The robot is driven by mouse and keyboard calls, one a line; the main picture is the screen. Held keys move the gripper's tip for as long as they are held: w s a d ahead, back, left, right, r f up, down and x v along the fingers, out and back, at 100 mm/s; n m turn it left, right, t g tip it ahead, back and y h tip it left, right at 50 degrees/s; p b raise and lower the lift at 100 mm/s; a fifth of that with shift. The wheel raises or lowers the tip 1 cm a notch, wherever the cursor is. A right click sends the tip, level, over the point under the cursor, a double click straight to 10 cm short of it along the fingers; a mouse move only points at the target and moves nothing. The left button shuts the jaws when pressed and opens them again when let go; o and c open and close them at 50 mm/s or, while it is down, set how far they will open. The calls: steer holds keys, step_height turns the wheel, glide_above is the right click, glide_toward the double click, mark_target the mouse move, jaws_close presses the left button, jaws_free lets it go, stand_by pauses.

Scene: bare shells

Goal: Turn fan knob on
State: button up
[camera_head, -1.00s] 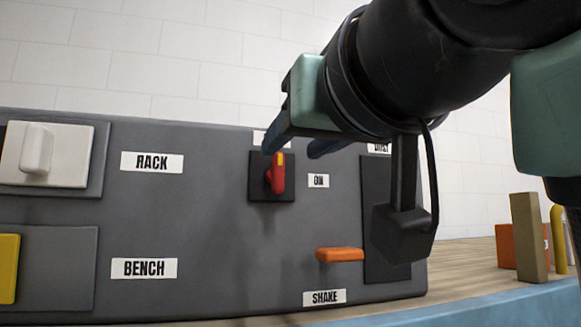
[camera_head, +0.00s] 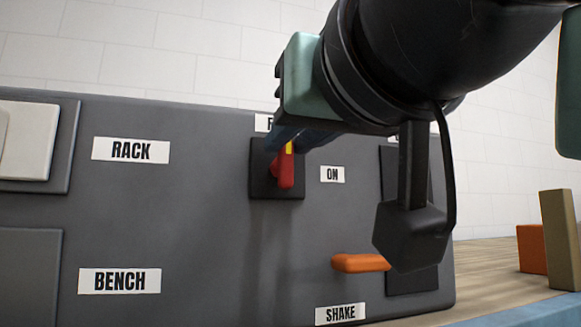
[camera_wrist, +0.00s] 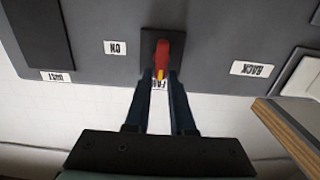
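The fan knob (camera_head: 285,172) is a red lever with a yellow mark on its upper end, on a black square plate in the grey panel. It stands nearly upright, with its yellow end leaning slightly toward the ON label (camera_head: 332,174). My gripper (camera_head: 290,136) reaches down to the knob from the upper right. In the wrist view the two dark fingers of my gripper (camera_wrist: 160,76) are close in on both sides of the yellow end of the knob (camera_wrist: 171,50), seemingly shut on it. The FAN label (camera_head: 263,122) is partly hidden by my gripper.
An orange SHAKE lever (camera_head: 360,263) juts out below and right of the knob. A dark plate (camera_head: 412,279) lies right of it, partly behind my wrist. A white RACK switch (camera_head: 28,140) is at the left. Blocks (camera_head: 560,240) stand on the bench at the right.

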jaws_close()
steer(key=shift+m, duration=0.3)
steer(key=m, duration=0.1)
steer(key=m+b, duration=0.2)
steer(key=shift+w+d+f+m, duration=0.15)
steer(key=shift+d+m, duration=0.1)
steer(key=shift+m, duration=0.15)
steer(key=shift+w+d+f+m+b, duration=0.1)
steer(key=shift+d+f+m+b, duration=0.15)
steer(key=shift+m+b, duration=1.4)
steer(key=shift+d+f+m+b, duration=0.2)
steer(key=shift+f+m+b, duration=0.15)
steer(key=shift+m, duration=2.55)
steer(key=shift+w+d+f+m+b, duration=0.15)
steer(key=shift+m+b, duration=0.85)
steer(key=shift+m, duration=1.25)
steer(key=shift+s, duration=0.1)
steer(key=shift+o, duration=2.4)
jaws_free()
